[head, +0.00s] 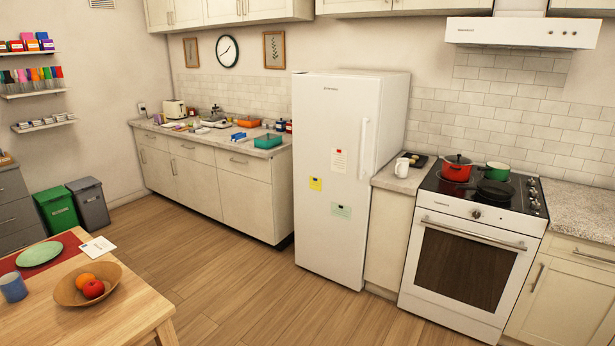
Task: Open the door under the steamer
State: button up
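I cannot make out for certain which thing is the steamer. A small silver appliance or pot (215,117) with a dark top sits on the left counter, and a cream toaster-like appliance (173,109) stands farther left. Below that counter, a cabinet door (157,170) and another cabinet door (197,188) are closed, with drawers above them. On the stove at the right, a red pot (456,171) and a green pot (497,172) stand above the closed oven door (465,268). My gripper is not in view.
A white fridge (325,240) stands between the left counter and the stove. A wooden table (130,305) with a fruit bowl (75,296) fills the lower left. Green (56,210) and grey (89,203) bins stand by the left wall. The wooden floor (235,275) between is clear.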

aim_at(197, 183)
jog(key=i+z, duration=0.4)
jog(key=i, duration=0.65)
jog(key=i+j+u, duration=0.1)
jog(key=i+u, duration=0.65)
jog(key=i+l+u, duration=0.2)
jog(key=i+u, duration=0.2)
jog(key=i+j+u, duration=0.2)
jog(key=i+u, duration=0.15)
jog(key=i, duration=0.35)
jog(key=i+u, duration=0.35)
jog(key=i, duration=0.3)
jog(key=i+l+u, duration=0.2)
jog(key=i+u, duration=0.15)
jog(key=i, duration=0.35)
jog(key=i+z, duration=0.2)
jog(key=i, duration=0.25)
jog(key=i+j+z, duration=0.2)
jog(key=i, duration=0.25)
jog(key=i+j+z, duration=0.2)
jog(key=i, duration=0.25)
jog(key=i+j+z, duration=0.2)
jog(key=i, duration=0.2)
